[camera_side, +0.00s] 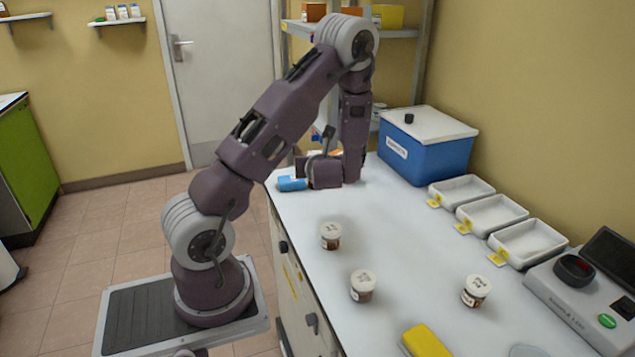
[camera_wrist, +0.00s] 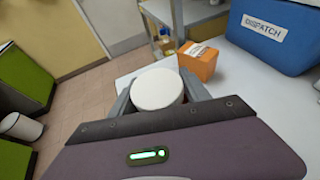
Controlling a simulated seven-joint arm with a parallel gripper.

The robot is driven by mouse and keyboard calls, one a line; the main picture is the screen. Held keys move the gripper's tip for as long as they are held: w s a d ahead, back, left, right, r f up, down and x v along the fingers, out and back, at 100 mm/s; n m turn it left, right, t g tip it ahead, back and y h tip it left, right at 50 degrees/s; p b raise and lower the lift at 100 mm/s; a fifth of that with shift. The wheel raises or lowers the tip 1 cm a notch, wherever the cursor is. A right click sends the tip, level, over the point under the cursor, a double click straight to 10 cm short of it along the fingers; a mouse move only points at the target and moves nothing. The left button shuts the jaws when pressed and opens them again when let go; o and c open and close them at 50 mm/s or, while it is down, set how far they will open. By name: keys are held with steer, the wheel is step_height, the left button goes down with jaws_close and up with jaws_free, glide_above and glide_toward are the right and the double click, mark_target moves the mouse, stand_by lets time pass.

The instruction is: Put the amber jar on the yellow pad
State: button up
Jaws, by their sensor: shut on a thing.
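My gripper (camera_wrist: 160,95) is shut on a white-lidded jar (camera_wrist: 157,89), seen from above in the wrist view between the two grey fingers. Only its lid shows, so I cannot tell the colour of its contents. In the side view my gripper (camera_side: 325,172) is low over the far left end of the bench, and its body hides the held jar. A flat yellow block (camera_side: 425,342), which looks like the yellow pad, lies at the near edge of the side view, partly cut off.
Three white-lidded jars with brownish contents stand on the bench: left (camera_side: 331,237), middle (camera_side: 363,287), right (camera_side: 475,291). A blue item (camera_side: 291,183) lies beside my gripper. An orange box (camera_wrist: 198,62) and blue dispatch box (camera_side: 428,150) stand behind. Trays (camera_side: 492,215) and an instrument (camera_side: 590,290) line the right.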

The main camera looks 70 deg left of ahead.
steer(key=shift+r, duration=0.85)
steer(key=shift+w+d+r, duration=0.1)
steer(key=shift+w, duration=0.05)
steer(key=w+d+r, duration=0.3)
steer(key=w+d, duration=0.5)
steer(key=d, duration=0.1)
steer(key=m+t, duration=0.1)
glide_above(425, 331)
step_height(425, 331, down, 9)
steer(key=shift+f, duration=0.1)
steer(key=shift+f, duration=0.1)
